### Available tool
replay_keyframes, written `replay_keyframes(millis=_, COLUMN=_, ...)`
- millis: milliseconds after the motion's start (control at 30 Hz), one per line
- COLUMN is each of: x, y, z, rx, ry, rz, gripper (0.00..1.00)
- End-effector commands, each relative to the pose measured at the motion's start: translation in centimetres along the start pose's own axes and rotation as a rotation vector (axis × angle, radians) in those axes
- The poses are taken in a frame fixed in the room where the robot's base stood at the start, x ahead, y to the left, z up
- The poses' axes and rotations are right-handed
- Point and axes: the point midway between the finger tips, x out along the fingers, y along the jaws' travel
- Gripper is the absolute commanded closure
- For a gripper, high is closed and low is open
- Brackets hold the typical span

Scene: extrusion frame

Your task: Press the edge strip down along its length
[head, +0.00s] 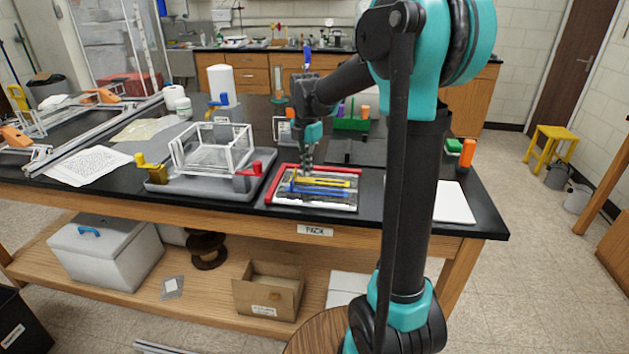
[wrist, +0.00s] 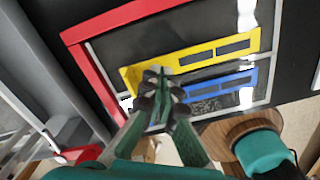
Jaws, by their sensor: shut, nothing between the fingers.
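A flat framed piece with a red L-shaped edge (head: 276,184) lies near the front edge of the black bench. Inside it are a yellow slotted strip (head: 335,184) and a blue slotted strip (head: 322,192). I cannot tell for sure which of these is the edge strip. The wrist view shows the red edge (wrist: 87,72), the yellow strip (wrist: 205,58) and the blue strip (wrist: 222,87) close up. My gripper (wrist: 162,74) is shut and empty, over the left end of the yellow strip, pointing down in the head view (head: 305,172). Contact cannot be told; the fingers hide part of the strip.
Left of the piece, a white open frame (head: 211,150) stands on a grey plate with yellow and red clamps. A white sheet (head: 454,203) lies to the right. A green holder (head: 352,124) and orange-topped item (head: 467,152) stand farther back. Dark bench shows between them.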

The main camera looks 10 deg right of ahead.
Motion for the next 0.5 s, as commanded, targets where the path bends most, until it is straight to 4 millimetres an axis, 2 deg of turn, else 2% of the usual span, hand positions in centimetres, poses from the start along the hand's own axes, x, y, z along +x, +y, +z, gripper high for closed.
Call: replay_keyframes(millis=500, x=0.62, y=-0.02, z=0.03, rx=0.0, ry=0.0, rz=0.0, gripper=1.0)
